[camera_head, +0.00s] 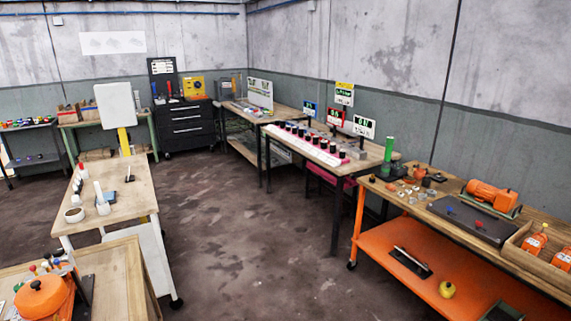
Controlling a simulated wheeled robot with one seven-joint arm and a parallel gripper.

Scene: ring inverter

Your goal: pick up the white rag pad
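I cannot make out a white rag pad for certain. Several small white items stand on the wooden table (127,196) at the left. Among them are a round white item like a roll (74,214), a slim white upright piece (99,192) with a low white item (104,208) at its foot, and white bottles with red tips (83,171). They are too small to tell whether any is cloth. My gripper is not in view.
An orange bench (430,265) with motors stands at the right. Two wooden benches (345,165) line the right wall, and a black drawer cabinet (187,129) stands at the back. A wooden table (122,285) fills the lower left. The dark floor (240,235) between is clear.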

